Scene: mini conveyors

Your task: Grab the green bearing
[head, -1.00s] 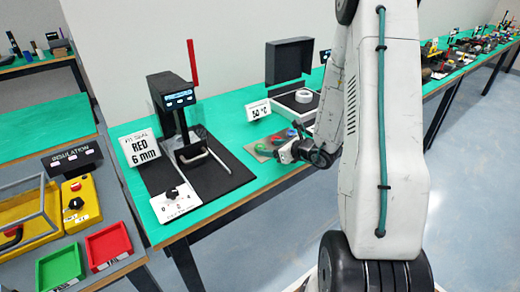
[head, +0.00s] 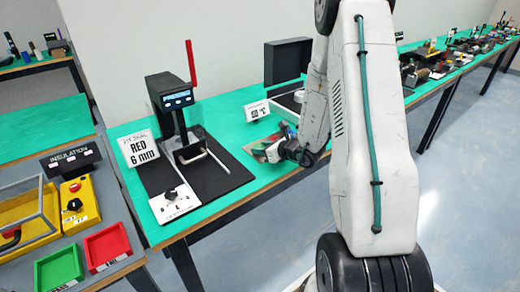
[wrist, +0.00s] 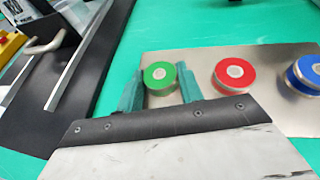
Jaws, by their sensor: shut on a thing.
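The green bearing (wrist: 159,78) is a short green-rimmed disc with a pale metal centre. In the wrist view it sits between the two teal fingers of my gripper (wrist: 161,77), at the left end of a metal plate (wrist: 200,62). The fingers are closed on its sides. I cannot tell whether it still touches the plate. In the head view my gripper (head: 274,152) is over the plate near the table's front edge and largely hides the bearings.
A red bearing (wrist: 233,74) and a blue one (wrist: 303,75) stand to the right on the plate. Left is a black press (head: 172,100) with a "RED 6 mm" sign (head: 142,149). A "50 °C" sign (head: 257,110) stands behind. Green tabletop (head: 235,128) between them is clear.

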